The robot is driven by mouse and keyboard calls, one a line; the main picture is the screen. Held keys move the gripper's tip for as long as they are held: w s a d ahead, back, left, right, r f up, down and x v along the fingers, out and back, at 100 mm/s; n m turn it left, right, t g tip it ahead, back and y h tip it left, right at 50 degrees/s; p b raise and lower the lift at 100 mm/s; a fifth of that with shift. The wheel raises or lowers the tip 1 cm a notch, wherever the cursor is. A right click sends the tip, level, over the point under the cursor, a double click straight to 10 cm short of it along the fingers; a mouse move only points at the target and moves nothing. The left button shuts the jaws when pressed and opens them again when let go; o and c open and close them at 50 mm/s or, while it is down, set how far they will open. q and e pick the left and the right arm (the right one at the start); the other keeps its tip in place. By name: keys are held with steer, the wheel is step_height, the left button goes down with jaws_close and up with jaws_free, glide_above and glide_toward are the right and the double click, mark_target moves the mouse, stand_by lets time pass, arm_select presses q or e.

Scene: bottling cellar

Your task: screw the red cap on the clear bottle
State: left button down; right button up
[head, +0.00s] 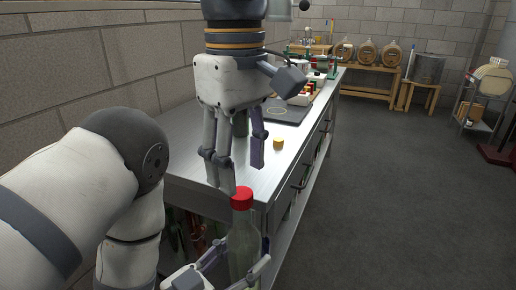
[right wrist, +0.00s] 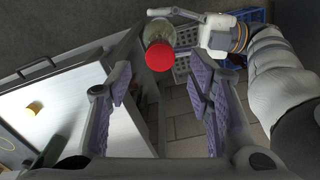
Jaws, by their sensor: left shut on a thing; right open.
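The clear bottle (head: 243,245) stands upright in front of the workbench edge, with the red cap (head: 241,198) at its top. I cannot tell how tightly the cap sits. My left gripper (head: 240,270) is shut around the bottle's body from below. My right gripper (head: 241,178) points down above the cap, open and empty. In the right wrist view the red cap (right wrist: 160,58) lies between and a little beyond the open fingers (right wrist: 158,78), apart from them. The bottle (right wrist: 157,31) is partly hidden behind the cap there.
The metal workbench (head: 190,130) carries a yellow cap (head: 278,144), a dark green bottle (head: 240,125) partly hidden by my right gripper, and a dark mat (head: 287,110). Crates (right wrist: 184,66) stand on the floor below.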

mark_target(241, 193)
step_height(241, 193, up, 4)
steer(key=n, duration=0.3)
steer(key=shift+f, duration=0.2)
steer(key=shift+c, duration=0.2)
steer(key=shift+f, duration=0.1)
step_height(241, 193, down, 8)
steer(key=shift+r, duration=0.1)
steer(key=shift+c, duration=0.6)
jaws_close()
